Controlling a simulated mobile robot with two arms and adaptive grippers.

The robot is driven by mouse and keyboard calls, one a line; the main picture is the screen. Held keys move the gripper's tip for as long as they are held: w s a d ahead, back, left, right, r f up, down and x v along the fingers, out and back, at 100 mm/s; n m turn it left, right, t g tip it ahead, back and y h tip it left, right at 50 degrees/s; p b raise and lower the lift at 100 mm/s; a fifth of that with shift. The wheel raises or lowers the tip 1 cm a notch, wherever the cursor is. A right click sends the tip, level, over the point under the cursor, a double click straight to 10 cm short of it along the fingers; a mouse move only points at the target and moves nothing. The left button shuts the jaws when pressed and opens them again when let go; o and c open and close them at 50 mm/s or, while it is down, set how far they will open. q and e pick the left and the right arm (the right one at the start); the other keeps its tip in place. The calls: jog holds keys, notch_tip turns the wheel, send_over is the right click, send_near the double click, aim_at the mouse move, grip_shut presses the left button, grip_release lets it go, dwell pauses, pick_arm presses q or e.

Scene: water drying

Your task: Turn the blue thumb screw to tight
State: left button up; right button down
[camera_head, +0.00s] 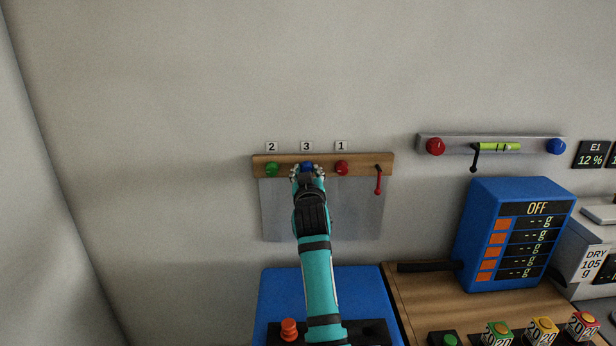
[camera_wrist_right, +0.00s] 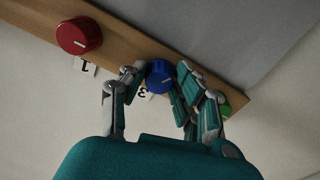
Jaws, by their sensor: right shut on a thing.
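The blue thumb screw (camera_head: 307,166) sits in the middle of a wooden bar on the wall, under the label 3 (camera_head: 306,146). My right gripper (camera_head: 307,172) reaches up to it and is shut on it. In the right wrist view the blue screw (camera_wrist_right: 159,76), with a white mark line on its face, sits between the fingers of my right gripper (camera_wrist_right: 158,90). The fingers hide part of the screw in the head view. My left gripper is not in view.
On the same wooden bar (camera_head: 365,160) are a green knob (camera_head: 271,169) on the left, a red knob (camera_head: 341,168) and a red lever (camera_head: 378,180) on the right. A grey plate (camera_head: 275,215) hangs below. A blue box (camera_head: 515,235) stands at right.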

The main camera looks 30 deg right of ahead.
jog(key=shift+w+a+f+m+p, duration=0.1)
jog(key=shift+m+p, duration=0.05)
jog(key=shift+m, duration=1.9)
jog(key=shift+a+m+p, duration=0.1)
jog(key=shift+m+p, duration=0.05)
jog(key=shift+m, duration=1.9)
jog(key=c, duration=1)
grip_release()
notch_tip(320, 180, up, 10)
jog(key=shift+r, duration=0.1)
